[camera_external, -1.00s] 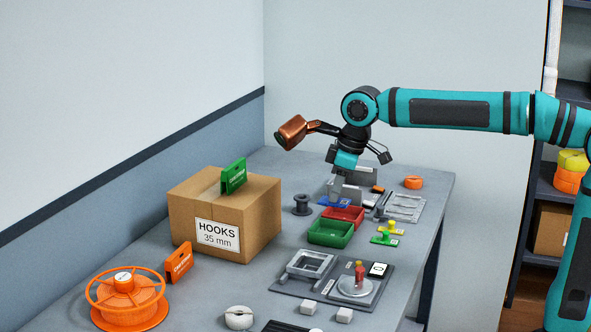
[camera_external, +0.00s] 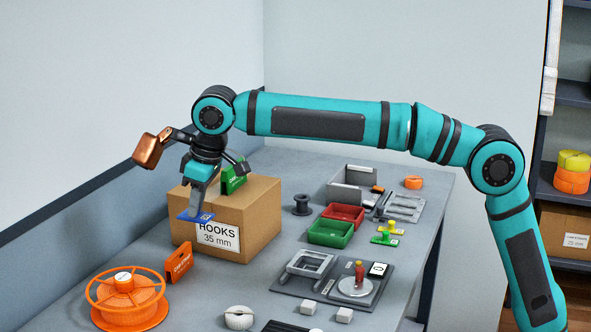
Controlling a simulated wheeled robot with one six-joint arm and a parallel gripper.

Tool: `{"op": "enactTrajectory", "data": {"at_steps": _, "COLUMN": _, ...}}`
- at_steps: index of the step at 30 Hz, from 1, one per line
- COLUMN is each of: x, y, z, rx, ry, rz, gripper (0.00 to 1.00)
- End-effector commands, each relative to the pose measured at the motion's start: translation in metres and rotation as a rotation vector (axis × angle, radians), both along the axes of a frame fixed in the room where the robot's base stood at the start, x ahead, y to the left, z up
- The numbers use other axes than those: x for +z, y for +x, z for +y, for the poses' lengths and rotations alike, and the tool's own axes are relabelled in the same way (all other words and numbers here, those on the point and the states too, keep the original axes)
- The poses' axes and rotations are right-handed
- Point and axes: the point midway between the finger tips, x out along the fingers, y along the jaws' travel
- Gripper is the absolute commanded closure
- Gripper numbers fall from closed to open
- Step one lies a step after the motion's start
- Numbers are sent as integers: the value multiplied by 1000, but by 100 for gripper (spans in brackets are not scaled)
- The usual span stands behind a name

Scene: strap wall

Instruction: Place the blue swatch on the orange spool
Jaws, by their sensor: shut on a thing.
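The blue swatch (camera_external: 192,216) is a small flat blue piece with a pale mark. My gripper (camera_external: 197,209) is shut on it and holds it in the air, in front of the cardboard box's near face in the picture. The orange spool (camera_external: 124,297) is a large open-rimmed reel with a white-topped hub. It lies flat on the table at the lower left, below and to the left of my gripper. Its upper face shows nothing blue.
A cardboard box (camera_external: 259,226) labelled HOOKS carries a green tag (camera_external: 233,180). An orange tag (camera_external: 179,263) stands between box and spool. A white round piece (camera_external: 238,317) lies right of the spool. Red (camera_external: 346,214) and green trays (camera_external: 329,233) stand right of the box.

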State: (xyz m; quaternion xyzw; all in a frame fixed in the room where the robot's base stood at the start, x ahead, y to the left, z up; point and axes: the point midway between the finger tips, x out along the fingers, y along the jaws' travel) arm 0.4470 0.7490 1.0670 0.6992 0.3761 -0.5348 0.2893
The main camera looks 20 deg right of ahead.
Motion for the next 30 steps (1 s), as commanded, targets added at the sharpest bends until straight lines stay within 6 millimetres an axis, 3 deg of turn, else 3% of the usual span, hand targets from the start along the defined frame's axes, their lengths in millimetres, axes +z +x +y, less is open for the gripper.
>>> {"op": "enactTrajectory", "data": {"at_steps": 1, "x": -3, "y": -8, "z": 19, "rx": 4, "ry": 0, "rz": 0, "gripper": 100}}
{"op": "enactTrajectory", "data": {"at_steps": 6, "x": -9, "y": -30, "z": 68, "rx": 0, "ry": 3, "rz": -1, "gripper": 100}}
{"op": "enactTrajectory", "data": {"at_steps": 12, "x": -15, "y": -51, "z": 103, "rx": -4, "ry": 5, "rz": -3, "gripper": 100}}
{"op": "enactTrajectory", "data": {"at_steps": 20, "x": -18, "y": -58, "z": 115, "rx": -7, "ry": 6, "rz": -3, "gripper": 100}}
{"op": "enactTrajectory", "data": {"at_steps": 30, "x": -65, "y": -58, "z": 114, "rx": -7, "ry": 5, "rz": -3, "gripper": 100}}
